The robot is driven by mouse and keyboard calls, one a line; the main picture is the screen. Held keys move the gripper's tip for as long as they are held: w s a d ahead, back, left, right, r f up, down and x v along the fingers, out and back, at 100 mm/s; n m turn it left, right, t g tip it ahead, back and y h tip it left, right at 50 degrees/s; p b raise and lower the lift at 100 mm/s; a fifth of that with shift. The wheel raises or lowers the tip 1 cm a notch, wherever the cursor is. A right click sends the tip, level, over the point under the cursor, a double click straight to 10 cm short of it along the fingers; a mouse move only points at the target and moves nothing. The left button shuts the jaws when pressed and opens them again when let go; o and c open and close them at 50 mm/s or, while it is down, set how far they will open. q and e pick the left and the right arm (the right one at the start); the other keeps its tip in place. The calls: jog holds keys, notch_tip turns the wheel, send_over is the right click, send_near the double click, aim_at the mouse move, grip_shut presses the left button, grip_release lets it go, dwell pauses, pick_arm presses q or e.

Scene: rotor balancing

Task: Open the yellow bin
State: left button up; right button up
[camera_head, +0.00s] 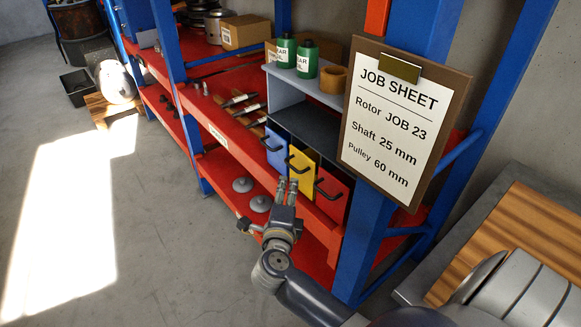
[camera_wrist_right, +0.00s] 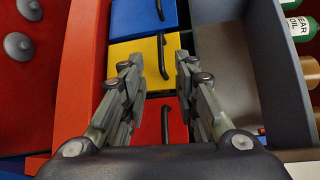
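The yellow bin (camera_head: 302,184) sits between the blue bin (camera_head: 275,153) and the red bin (camera_head: 332,203) under a grey shelf unit. Its front looks level with its neighbours and carries a dark bar handle (camera_head: 297,164). My right gripper (camera_head: 287,184) is in front of the yellow bin, its fingers apart and empty. In the right wrist view, the yellow bin (camera_wrist_right: 131,50) and its handle (camera_wrist_right: 163,57) show ahead; the handle appears between the open fingertips (camera_wrist_right: 154,64). I cannot tell how far the fingertips are from it. My left gripper is not in view.
The red shelf (camera_head: 228,128) holds brushes left of the bins. Green bottles (camera_head: 307,58) stand on the grey unit. The job sheet board (camera_head: 392,128) hangs on a blue post at the right. Grey discs (camera_head: 260,203) lie on the lower shelf.

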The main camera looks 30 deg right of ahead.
aim_at(312, 167)
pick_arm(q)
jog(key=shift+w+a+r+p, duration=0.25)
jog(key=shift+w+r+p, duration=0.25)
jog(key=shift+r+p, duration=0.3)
pick_arm(e)
jog(key=x, duration=1)
grip_shut()
